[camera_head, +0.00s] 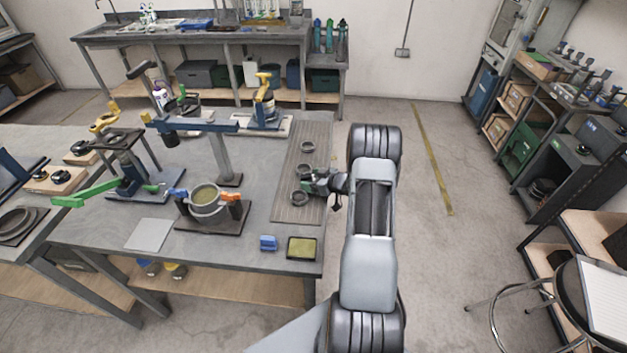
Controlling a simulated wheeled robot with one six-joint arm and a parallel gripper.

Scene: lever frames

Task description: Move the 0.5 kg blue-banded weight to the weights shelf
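Small dark round weights stand on a ribbed grey strip (284,190) along the right side of the workbench. One weight (307,147) is toward the back, and another weight (299,198) is nearer the front. No blue band can be made out on either one at this size. My gripper (316,184) reaches in from the right over the strip, close beside the front weight. Its fingers are too small and dark to tell whether they are open or hold anything. Which surface is the weights shelf is not clear.
On the bench (268,215) stand a blue-armed lever frame (190,125), a green-handled lever frame (130,175) and a pot with an orange handle (207,201). A small blue block (268,243) and a yellow-topped tray (302,248) lie near the front edge.

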